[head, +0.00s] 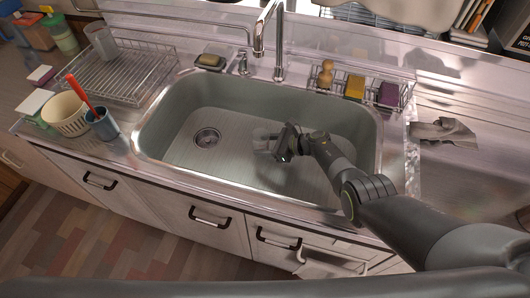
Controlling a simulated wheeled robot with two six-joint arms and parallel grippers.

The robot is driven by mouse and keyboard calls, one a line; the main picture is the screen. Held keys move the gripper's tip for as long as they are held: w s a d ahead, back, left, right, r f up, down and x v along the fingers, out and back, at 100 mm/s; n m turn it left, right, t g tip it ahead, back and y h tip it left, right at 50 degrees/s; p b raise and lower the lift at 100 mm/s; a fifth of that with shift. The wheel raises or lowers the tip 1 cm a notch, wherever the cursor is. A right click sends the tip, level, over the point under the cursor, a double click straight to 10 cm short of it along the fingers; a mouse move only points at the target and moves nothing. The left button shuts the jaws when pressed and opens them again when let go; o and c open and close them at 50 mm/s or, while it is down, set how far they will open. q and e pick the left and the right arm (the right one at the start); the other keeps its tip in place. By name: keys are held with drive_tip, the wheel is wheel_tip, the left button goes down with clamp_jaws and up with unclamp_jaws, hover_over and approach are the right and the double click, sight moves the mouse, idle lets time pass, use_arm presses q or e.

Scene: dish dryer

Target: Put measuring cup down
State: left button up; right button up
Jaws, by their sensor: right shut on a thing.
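A clear, see-through measuring cup (262,138) shows faintly in the right half of the sink (240,108). My right gripper (279,145) reaches into the sink from the right and is shut on the cup's right side. I cannot tell whether the cup touches the sink floor or hangs just above it. Its outline is hard to make out against the grey basin, and the gripper hides part of it. My left gripper is not in view.
A wire dish rack (125,75) stands on the left counter, with a cream basket (66,114) and a blue cup (103,126) in front. The faucet (262,38) rises behind the sink. A wire caddy with sponges (354,87) stands behind right. The sink's left half is clear around the drain (207,137).

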drive_tip(key=shift+f+b, duration=0.9)
drive_tip(key=shift+f, duration=0.65)
drive_tip(key=shift+f, duration=0.2)
drive_tip(key=o, duration=1)
